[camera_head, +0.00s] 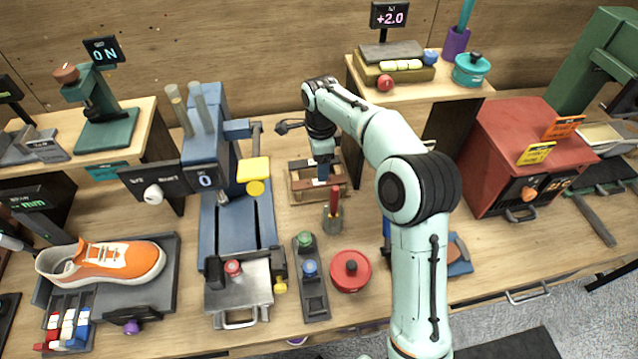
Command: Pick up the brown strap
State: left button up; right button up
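My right arm comes up from the bottom and bends over to the left. Its gripper (322,172) points down into a shallow wooden tray (296,198) near the middle of the bench. The fingertips are small and partly hidden, so I cannot tell whether they are open or shut, or whether they hold anything. Brownish pieces lie in the tray around the gripper, but I cannot clearly make out the brown strap among them. My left gripper is not in view.
A cup with a red-handled tool (333,215) stands just in front of the tray. A blue press (207,150) is to the left, a red oven-like box (530,155) to the right. An orange sneaker (105,262) lies at the left. A raised shelf (440,92) stands behind my arm.

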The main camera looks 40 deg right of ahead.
jog(key=shift+a+f, duration=0.15)
jog(key=shift+f, duration=1.2)
jog(key=shift+a+f, duration=0.1)
jog(key=shift+f, duration=1.25)
jog(key=c, duration=1.1)
